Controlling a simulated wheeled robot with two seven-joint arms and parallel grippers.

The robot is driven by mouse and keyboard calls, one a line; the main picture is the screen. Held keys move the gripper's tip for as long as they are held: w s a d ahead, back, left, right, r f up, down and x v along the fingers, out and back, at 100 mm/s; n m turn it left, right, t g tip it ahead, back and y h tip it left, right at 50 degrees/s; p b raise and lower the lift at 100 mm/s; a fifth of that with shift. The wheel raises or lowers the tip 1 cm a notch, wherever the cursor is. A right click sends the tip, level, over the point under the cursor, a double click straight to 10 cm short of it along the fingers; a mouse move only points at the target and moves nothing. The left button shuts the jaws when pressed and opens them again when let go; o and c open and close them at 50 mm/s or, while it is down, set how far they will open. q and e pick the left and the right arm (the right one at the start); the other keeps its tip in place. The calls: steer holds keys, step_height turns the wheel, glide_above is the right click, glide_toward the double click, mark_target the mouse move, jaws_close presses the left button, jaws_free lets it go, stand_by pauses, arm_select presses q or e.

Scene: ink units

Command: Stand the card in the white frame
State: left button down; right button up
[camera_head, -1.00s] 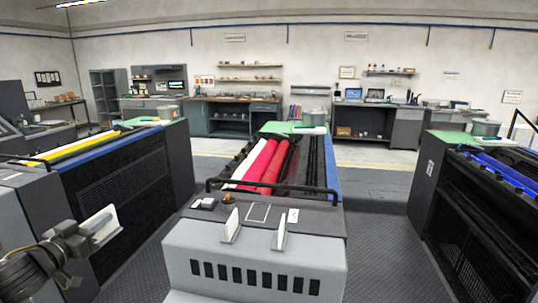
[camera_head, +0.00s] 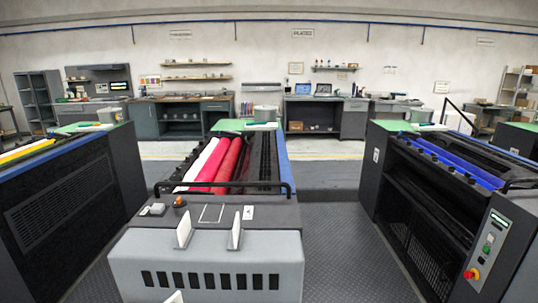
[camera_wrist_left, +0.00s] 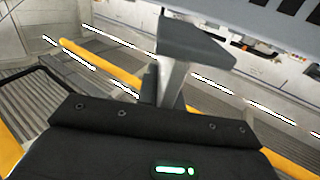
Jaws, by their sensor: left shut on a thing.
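A thin white outlined frame (camera_head: 211,213) lies on the dark top panel of the middle machine in the head view. My left gripper (camera_wrist_left: 174,72) shows in the left wrist view, shut on a pale card (camera_wrist_left: 174,84) seen nearly edge-on; dark finger parts hide much of it. In the head view a small white tip of what looks like the card (camera_head: 175,297) shows at the bottom edge, in front of the machine. The left gripper itself is out of the head view. My right gripper is not in view.
Two upright white plates (camera_head: 184,231) stand at the panel's front edge, before the frame. Floor aisles are clear on both sides of the machine.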

arm_select(q)
steer(key=shift+s+d+f, duration=0.3)
steer(key=shift+d+f, duration=0.25)
steer(key=shift+d, duration=0.05)
stand_by(0.4)
